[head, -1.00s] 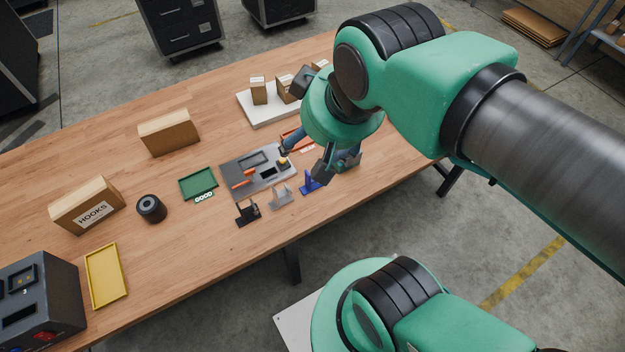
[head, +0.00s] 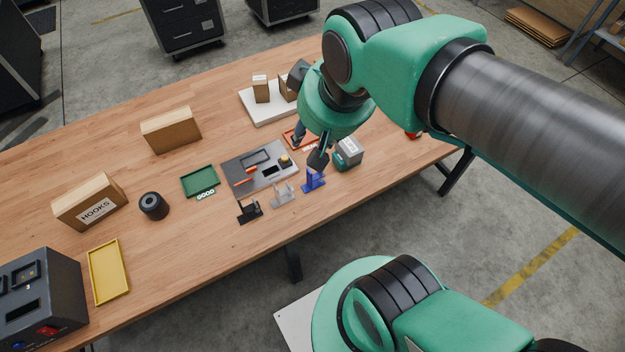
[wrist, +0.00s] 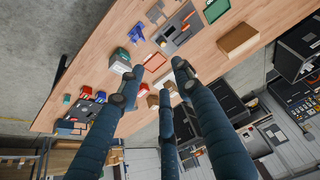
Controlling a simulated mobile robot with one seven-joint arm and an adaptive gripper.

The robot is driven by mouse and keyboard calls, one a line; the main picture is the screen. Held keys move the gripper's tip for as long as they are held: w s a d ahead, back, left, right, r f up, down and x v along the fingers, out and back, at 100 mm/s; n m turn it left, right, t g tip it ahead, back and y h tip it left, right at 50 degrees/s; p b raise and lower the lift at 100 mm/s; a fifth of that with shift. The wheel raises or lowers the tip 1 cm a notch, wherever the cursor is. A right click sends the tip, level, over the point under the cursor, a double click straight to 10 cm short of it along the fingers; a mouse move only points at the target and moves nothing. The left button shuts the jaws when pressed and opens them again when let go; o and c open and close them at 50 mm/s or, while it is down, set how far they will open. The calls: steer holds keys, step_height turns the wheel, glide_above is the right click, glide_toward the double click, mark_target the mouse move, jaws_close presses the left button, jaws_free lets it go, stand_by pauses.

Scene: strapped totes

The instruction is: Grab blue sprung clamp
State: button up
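The blue clamp (head: 313,181) stands upright near the front edge of the wooden table, at the right end of a row with a grey one (head: 283,195) and a black one (head: 249,211). The blue clamp also shows at the upper left of the wrist view (wrist: 136,33). My gripper (head: 309,149) is above the table, just behind the blue clamp in the head view; one dark fingertip appears close to its top, but I cannot tell the gap. In the wrist view the fingers (wrist: 155,75) are spread with nothing between them, and the clamp lies outside them.
A grey and teal box (head: 348,153) stands right of the blue clamp. A grey tool board (head: 262,180) lies behind the row, and a red-orange tray (head: 291,138) is partly hidden by my gripper. A white tray with cartons (head: 262,117) is farther back.

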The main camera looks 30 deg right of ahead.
steer(key=w+d+f+g+p, duration=0.1)
steer(key=w+d+f+g, duration=0.1)
steer(key=w+f, duration=0.4)
steer(key=w+d+f+g+p, duration=0.2)
steer(key=w+f, duration=0.5)
steer(key=f, duration=0.7)
steer(key=shift+d+f+g+p, duration=0.25)
steer(key=shift+d+g, duration=0.35)
steer(key=shift+d, duration=0.65)
steer(key=shift+f+b, duration=0.55)
steer(key=shift+f, duration=3.7)
steer(key=shift+f+b, duration=0.55)
steer(key=shift+f, duration=2.05)
steer(key=shift+c, duration=0.3)
